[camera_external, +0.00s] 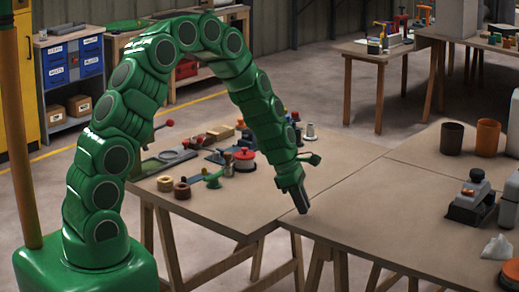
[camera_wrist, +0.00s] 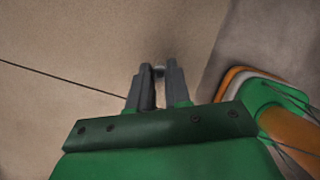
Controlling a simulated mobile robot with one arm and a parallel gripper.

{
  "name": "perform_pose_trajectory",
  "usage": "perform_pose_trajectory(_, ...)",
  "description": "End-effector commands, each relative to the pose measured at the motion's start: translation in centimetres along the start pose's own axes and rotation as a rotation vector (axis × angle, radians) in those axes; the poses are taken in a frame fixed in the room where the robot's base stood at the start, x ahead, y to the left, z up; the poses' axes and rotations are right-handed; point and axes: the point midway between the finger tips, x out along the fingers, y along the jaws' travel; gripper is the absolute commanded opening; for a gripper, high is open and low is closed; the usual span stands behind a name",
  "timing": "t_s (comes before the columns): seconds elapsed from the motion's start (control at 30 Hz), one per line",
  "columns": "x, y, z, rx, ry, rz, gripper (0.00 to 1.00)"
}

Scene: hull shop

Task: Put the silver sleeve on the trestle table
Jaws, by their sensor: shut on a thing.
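My gripper (camera_external: 303,207) points down over the tabletops, close to the seam between two trestle tables. In the wrist view its two fingers (camera_wrist: 160,75) are shut on a small silver thing (camera_wrist: 159,68), which looks like the silver sleeve; only its end shows between the tips. In the external view the fingers hide it. Whether it touches the wood I cannot tell. The left trestle table (camera_external: 235,212) and the right trestle table (camera_external: 375,220) are brown wood. The wood under the fingertips is bare.
Tools and small parts, including a red-topped round piece (camera_external: 245,160) and a silver flanged piece (camera_external: 310,132), crowd the left table's back. A dark cup (camera_external: 452,138), an orange cup (camera_external: 487,138) and a black-based device (camera_external: 470,203) stand on the right table.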

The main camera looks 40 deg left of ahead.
Motion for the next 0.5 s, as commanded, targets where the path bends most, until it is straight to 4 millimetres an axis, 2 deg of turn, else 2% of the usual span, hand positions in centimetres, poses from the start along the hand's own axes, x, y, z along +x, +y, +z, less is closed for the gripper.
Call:
perform_pose_trajectory(0.1,1.00,0.02,-0.38,0.001,0.000,0.001,0.00)
perform_pose_trajectory(0.5,1.37,0.01,-0.58,0.000,0.000,0.001,0.00)
